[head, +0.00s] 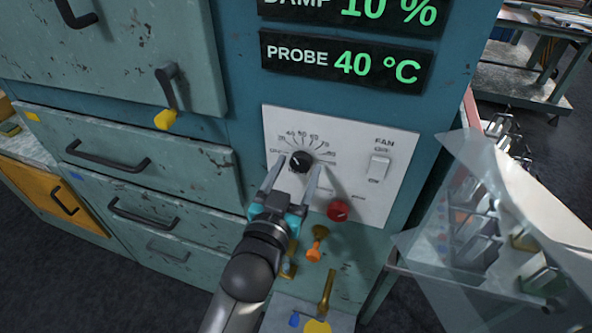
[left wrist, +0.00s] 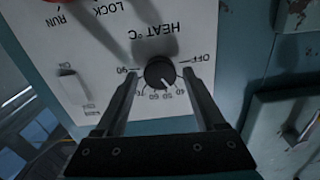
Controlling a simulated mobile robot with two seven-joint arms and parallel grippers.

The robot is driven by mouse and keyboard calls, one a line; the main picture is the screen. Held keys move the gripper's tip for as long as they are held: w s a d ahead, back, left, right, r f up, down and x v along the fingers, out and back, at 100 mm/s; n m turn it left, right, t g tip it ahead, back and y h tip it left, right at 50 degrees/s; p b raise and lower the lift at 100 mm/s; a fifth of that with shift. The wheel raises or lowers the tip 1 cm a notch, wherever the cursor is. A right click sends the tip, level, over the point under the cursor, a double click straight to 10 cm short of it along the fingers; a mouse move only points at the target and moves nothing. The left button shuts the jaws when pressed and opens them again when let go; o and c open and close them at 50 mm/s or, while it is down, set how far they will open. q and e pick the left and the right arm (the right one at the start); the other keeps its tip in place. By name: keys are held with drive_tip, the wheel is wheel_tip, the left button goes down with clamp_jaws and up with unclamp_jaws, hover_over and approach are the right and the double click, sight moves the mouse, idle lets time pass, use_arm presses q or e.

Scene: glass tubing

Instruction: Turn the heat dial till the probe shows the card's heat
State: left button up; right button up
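The black heat dial (head: 300,161) is on a white control panel (head: 395,190) on the teal cabinet. It also shows upside down in the left wrist view (left wrist: 160,73), under the words HEAT °C, with a scale from OFF to 90. Its exact setting is hard to read. The probe display (head: 345,62) reads 40 °C in green. My left gripper (head: 296,174) is open, with one finger on each side of the dial and a visible gap to it; its fingers also show in the left wrist view (left wrist: 161,82). No readable card is in view. My right gripper is not in view.
A damp display (head: 350,10) above reads 10 %. A FAN switch (head: 379,167) and a red knob (head: 338,210) are on the same panel. Brass and orange fittings (head: 315,245) are below. Clear sheets (head: 500,220) partly cover a rack at the right. Drawers with handles (head: 140,160) are at the left.

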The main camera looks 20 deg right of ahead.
use_arm(q)
clamp_jaws()
drive_tip(key=shift+r+m+p, duration=0.1)
drive_tip(key=shift+m+p, duration=0.3)
drive_tip(key=shift+p, duration=0.05)
drive_tip(key=shift+m+p, duration=0.35)
drive_tip(key=shift+m, duration=0.45)
drive_tip(key=shift+o, duration=1.2)
unclamp_jaws()
drive_tip(key=b+v, duration=0.2)
drive_tip(key=v, duration=1.3)
